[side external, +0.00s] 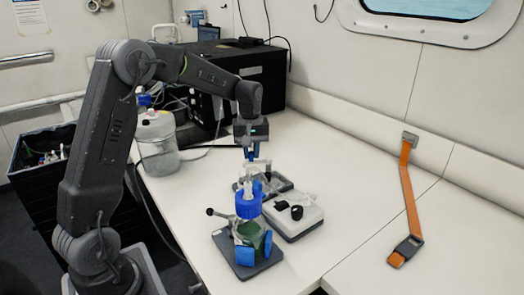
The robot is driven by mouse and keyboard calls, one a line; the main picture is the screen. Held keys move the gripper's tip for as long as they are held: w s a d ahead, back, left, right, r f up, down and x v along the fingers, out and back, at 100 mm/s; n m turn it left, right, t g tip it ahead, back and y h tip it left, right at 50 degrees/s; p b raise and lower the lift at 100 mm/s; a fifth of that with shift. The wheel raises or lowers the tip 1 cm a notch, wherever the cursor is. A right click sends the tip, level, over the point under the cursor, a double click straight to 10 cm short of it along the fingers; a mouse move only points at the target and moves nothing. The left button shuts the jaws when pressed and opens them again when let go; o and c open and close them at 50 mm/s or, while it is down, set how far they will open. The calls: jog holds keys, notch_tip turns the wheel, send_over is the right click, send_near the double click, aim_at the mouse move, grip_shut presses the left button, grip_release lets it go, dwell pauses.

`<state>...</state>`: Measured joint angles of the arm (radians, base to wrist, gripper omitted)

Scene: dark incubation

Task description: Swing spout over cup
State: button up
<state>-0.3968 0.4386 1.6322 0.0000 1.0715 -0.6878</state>
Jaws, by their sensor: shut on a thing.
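My gripper (256,154) points down at the middle of the bench. It is shut on a small white piece (261,164) that stands above a blue collar (248,203). This piece may be the spout, but it is too small to be sure. Below the blue collar is a green cup-like vessel (259,240), set on a dark base plate (246,264) between blue blocks (245,256). The collar partly hides the vessel's top. A lever with a dark knob (210,212) sticks out to the left. I cannot tell whether the spout is over the vessel.
A white device (304,218) with a black knob stands right beside the plate, with a grey tray (278,185) behind it. A clear jug (157,150) and a black box (262,70) stand farther back. An orange strap (409,190) lies right. The bench between is clear.

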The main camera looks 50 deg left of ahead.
jog(key=shift+d, duration=0.1)
jog(key=shift+s+d+n, duration=0.1)
jog(key=shift+d+n, duration=0.2)
jog(key=shift+n, duration=0.45)
jog(key=shift+s+d+n, duration=0.1)
jog(key=shift+d+n, duration=0.15)
jog(key=shift+n, duration=0.5)
jog(key=o, duration=0.6)
jog(key=shift+r, duration=2.3)
